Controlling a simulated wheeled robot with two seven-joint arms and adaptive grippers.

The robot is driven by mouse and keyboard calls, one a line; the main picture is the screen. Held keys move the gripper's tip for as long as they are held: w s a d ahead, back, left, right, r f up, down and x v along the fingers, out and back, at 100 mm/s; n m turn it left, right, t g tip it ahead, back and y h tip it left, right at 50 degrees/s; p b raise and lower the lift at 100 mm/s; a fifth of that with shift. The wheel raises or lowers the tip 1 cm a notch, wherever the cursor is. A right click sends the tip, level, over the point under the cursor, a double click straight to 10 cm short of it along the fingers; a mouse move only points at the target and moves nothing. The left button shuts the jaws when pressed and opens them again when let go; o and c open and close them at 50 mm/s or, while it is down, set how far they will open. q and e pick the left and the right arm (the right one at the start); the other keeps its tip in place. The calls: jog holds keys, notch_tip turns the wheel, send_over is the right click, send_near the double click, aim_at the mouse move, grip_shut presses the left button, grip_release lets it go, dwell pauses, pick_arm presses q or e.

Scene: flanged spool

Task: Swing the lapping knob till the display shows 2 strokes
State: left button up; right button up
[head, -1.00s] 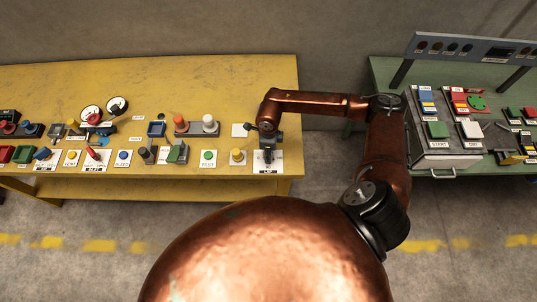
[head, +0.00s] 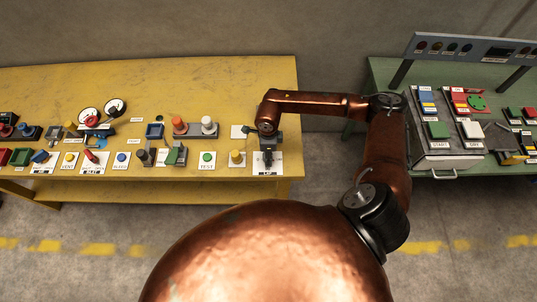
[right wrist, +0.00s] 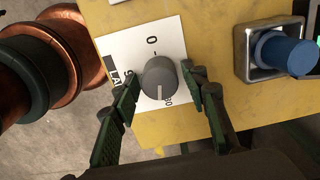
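The lapping knob is a round grey knob (right wrist: 160,77) with a white pointer line, on a white card (right wrist: 135,50) marked 0 and 100. In the right wrist view its line points down the picture, towards the 100. My right gripper (right wrist: 161,84) has one finger on each side of the knob, very close to it; I cannot tell whether both pads touch. In the head view my right gripper (head: 267,143) is over the card at the yellow table's right end. A small dark display (head: 497,52) sits on the grey panel; its text is unreadable. My left gripper is not in view.
A blue knob on a square metal base (right wrist: 287,52) stands to the right in the wrist view. The yellow table (head: 200,82) carries several other controls, including a yellow knob (head: 237,156) close by. A green table (head: 385,72) stands at the right across a gap.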

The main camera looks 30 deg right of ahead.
jog(key=shift+o, duration=0.6)
notch_tip(320, 180, up, 12)
dwell(1.3)
notch_tip(320, 180, down, 3)
jog(key=n+b, duration=0.1)
jog(key=n, duration=0.2)
jog(key=n+b, duration=0.1)
jog(key=n, duration=0.2)
jog(key=shift+w+a+r+n, duration=0.1)
jog(key=shift+r+n, duration=0.1)
jog(key=shift+n, duration=0.2)
jog(key=n, duration=0.1)
jog(key=f+n, duration=0.1)
jog(key=n, duration=0.1)
jog(key=n+b, duration=0.1)
jog(key=n, duration=0.1)
jog(key=shift+f, duration=4.15)
jog(key=shift+c, duration=0.6)
